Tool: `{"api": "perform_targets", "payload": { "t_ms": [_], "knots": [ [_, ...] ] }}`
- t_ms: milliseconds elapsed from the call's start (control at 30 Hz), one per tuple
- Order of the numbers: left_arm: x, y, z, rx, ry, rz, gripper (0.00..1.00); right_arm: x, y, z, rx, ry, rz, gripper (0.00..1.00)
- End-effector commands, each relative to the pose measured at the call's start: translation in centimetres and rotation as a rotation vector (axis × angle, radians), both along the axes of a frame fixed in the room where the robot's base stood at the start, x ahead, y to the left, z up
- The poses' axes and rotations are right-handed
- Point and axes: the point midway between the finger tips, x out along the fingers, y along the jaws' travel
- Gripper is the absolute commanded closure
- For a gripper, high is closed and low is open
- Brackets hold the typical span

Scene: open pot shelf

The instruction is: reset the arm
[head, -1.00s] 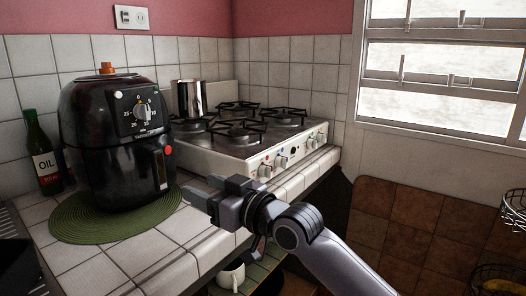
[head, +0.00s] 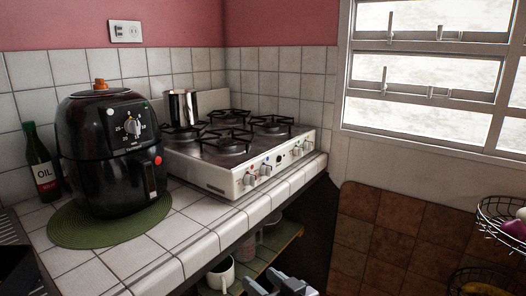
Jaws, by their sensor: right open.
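My right gripper (head: 278,284) shows only in part at the bottom edge of the head view, right of the middle. Its grey fingers are open, with nothing seen between them. It is low, in front of the shelf under the counter and close to a white mug (head: 220,274) on its left. The rest of the right arm is out of the frame. My left gripper is not in view.
The tiled counter (head: 178,232) holds a black air fryer (head: 110,150) on a green round mat (head: 75,228), an oil bottle (head: 41,165) and a stove (head: 235,160) with a metal pot (head: 184,107). A wire basket (head: 500,215) stands at right.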

Motion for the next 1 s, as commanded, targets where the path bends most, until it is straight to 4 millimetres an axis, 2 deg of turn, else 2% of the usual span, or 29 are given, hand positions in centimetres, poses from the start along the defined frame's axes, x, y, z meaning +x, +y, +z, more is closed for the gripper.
{"api": "perform_targets", "payload": {
  "t_ms": [33, 200, 367, 500, 600, 733, 867, 1000],
  "knots": [
    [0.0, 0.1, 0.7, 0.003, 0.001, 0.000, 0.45, -1.2, -1.4, -1.5, -0.008, 0.034, -0.033, 0.45],
    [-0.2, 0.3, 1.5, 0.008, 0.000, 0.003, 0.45, -5.1, -5.8, -6.3, -0.060, 0.121, -0.136, 0.45],
    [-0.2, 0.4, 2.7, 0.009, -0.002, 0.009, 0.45, -9.9, -10.1, -10.1, -0.133, 0.201, -0.225, 0.45],
    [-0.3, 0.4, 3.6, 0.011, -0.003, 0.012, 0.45, -14.8, -13.9, -12.8, -0.219, 0.270, -0.290, 0.45],
    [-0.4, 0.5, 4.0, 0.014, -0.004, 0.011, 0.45, -18.1, -16.3, -14.0, -0.279, 0.311, -0.324, 0.45],
    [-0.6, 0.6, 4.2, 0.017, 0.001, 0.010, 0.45, -21.4, -18.6, -14.9, -0.343, 0.349, -0.352, 0.45],
    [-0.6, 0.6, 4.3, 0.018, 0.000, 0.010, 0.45, -23.1, -19.7, -15.3, -0.378, 0.366, -0.364, 0.45],
    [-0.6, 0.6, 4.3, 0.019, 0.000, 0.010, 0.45, -23.4, -20.0, -15.4, -0.385, 0.371, -0.366, 0.45]
  ]
}}
